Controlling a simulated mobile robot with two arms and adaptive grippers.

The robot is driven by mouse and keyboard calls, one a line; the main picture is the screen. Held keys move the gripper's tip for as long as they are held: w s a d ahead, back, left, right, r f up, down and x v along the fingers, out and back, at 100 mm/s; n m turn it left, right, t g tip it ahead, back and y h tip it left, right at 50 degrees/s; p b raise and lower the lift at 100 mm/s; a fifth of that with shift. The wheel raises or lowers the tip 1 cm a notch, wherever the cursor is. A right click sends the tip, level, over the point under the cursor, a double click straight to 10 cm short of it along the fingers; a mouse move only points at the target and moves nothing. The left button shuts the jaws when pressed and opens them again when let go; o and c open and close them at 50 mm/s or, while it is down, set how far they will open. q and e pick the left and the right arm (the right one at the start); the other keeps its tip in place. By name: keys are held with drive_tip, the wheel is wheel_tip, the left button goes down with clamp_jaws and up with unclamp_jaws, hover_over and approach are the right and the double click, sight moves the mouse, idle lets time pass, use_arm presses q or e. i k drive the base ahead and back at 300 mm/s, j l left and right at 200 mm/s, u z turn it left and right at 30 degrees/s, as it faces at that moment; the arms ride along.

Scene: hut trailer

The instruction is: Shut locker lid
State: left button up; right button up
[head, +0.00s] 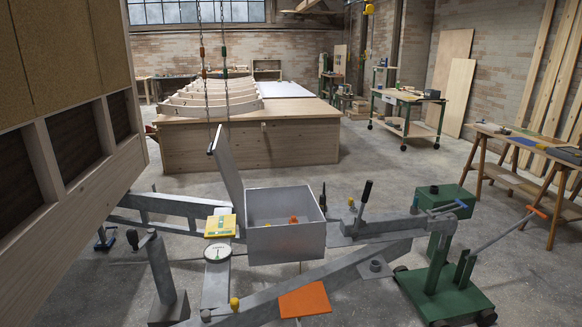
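The grey metal locker (287,243) stands on the trailer's drawbar in the middle of the head view, its top open. Its lid (228,168) stands up at the locker's left side, leaning a little left, away from the opening. A small orange-red item (293,219) shows inside the locker, with something yellow beside it; the rest of the contents is hidden by the front wall. Neither of my grippers is in view.
The hut trailer's wooden wall (75,190) fills the left. A yellow-green box (220,225) and a round white dial (217,253) lie left of the locker. A black-handled lever (364,194) and a green wheeled trolley (440,285) stand right. Open floor lies behind.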

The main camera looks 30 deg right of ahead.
sight(222, 153)
drive_tip(key=i+j+z, duration=0.1)
drive_tip(key=j+z, duration=0.3)
drive_tip(key=j, duration=0.3)
drive_tip(key=j+z, duration=0.45)
drive_tip(key=j, duration=0.25)
drive_tip(key=k+j+z, duration=0.1)
drive_tip(key=j+z, duration=0.3)
drive_tip(key=j, duration=0.25)
